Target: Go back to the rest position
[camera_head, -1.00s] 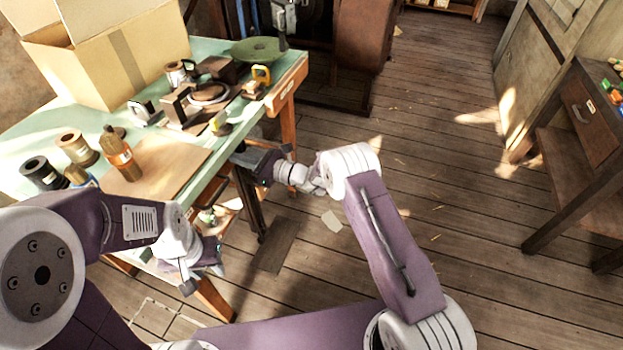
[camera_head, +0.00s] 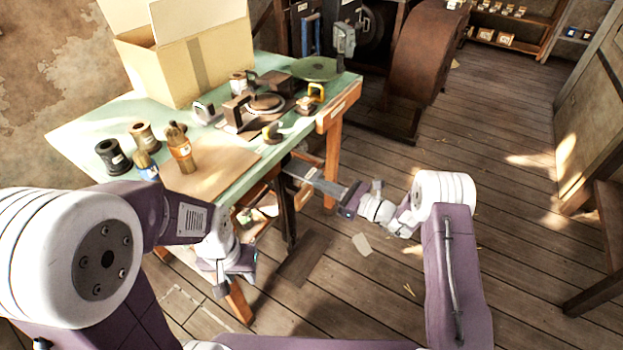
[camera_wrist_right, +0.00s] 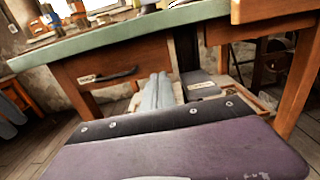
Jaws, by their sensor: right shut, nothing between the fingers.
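My right gripper (camera_head: 298,171) reaches in from the right at the table's front side, with its grey fingers pointing at the space below the tabletop edge. In the right wrist view its two fingers (camera_wrist_right: 158,90) lie side by side, shut and empty, facing the wooden drawer front under the green tabletop. My left gripper (camera_head: 228,268) hangs low in front of the table's near corner. It points down, and its fingers are too small and shaded to tell whether they are open.
The green-topped workbench (camera_head: 85,133) carries a cardboard box (camera_head: 185,65), bottles, spools, a wooden board (camera_head: 215,170) and several small metal parts. A brown rounded machine housing (camera_head: 425,50) stands behind. The plank floor (camera_head: 480,150) to the right is mostly open, beside a cabinet (camera_head: 590,150).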

